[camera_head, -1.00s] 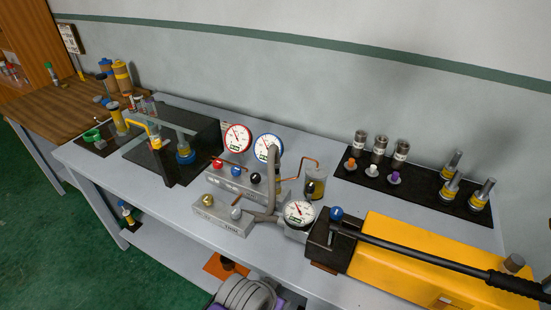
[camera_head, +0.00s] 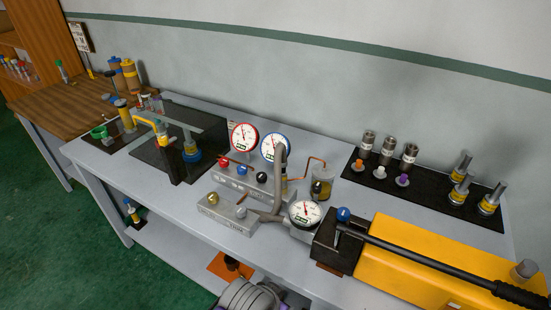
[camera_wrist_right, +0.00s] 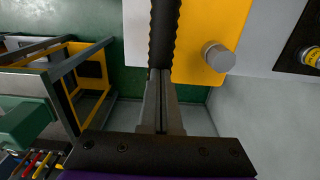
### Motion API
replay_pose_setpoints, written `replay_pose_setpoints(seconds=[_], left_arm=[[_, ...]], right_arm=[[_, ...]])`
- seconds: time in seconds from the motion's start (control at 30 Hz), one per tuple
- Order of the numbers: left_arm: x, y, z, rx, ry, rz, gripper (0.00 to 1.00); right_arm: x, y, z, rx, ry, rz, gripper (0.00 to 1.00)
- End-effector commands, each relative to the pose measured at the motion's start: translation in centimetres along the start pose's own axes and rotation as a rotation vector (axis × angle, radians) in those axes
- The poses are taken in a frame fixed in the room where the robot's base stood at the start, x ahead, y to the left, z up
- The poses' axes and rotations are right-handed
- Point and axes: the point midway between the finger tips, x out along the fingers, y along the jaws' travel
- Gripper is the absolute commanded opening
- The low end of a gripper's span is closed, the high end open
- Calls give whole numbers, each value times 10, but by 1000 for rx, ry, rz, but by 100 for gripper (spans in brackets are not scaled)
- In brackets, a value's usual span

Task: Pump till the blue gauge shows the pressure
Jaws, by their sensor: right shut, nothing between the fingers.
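The blue-rimmed gauge (camera_head: 274,146) stands upright on the grey valve block, with its needle pointing roughly upward; its numbers are too small to read. The yellow pump (camera_head: 400,255) lies at the front right of the bench. Its long black lever (camera_head: 425,261) runs low along the yellow body to a thick grip at the lower right. A white pump gauge (camera_head: 305,212) sits at the pump's left end. In the right wrist view my right gripper (camera_wrist_right: 161,78) is shut and empty, its tips close to the ribbed black lever grip (camera_wrist_right: 164,35); contact is unclear.
A red-rimmed gauge (camera_head: 243,137) stands beside the blue one. The block carries red, blue and black knobs (camera_head: 243,172). A black mat (camera_head: 425,187) with metal cylinders lies behind the pump. A vise plate (camera_head: 150,152) is at left.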

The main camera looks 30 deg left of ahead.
Motion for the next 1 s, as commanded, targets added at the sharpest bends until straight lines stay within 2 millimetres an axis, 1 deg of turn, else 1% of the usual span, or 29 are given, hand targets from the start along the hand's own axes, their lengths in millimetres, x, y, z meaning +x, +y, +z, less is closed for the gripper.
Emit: replay_pose_setpoints(seconds=[0.07, 0.23, 0.37, 0.6, 0.7, 0.87, 0.97, 1.0], left_arm=[[2, 0, 2, 0, -1, 0, 50], [-3, 0, -2, 0, 2, 0, 50], [-15, 0, -14, 0, 10, 0, 50], [-39, 0, -39, 0, 33, 0, 50], [-43, 0, -44, 0, 38, 0, 50], [-42, 0, -43, 0, 37, 0, 50], [-47, 0, -49, 0, 43, 0, 50], [-50, 0, -52, 0, 47, 0, 50]], right_arm=[[4, 0, -1, 0, 1, 0, 0], [-3, 0, 0, 0, 1, 0, 0], [-21, 0, 2, 0, 1, -1, 0], [-61, -1, 6, 0, 1, -4, 0], [-68, 0, 8, 0, 1, -2, 0], [-67, 0, 8, 0, 1, 0, 0], [-76, 0, 10, 0, 1, -1, 0], [-81, 0, 12, 0, 1, -2, 0]])
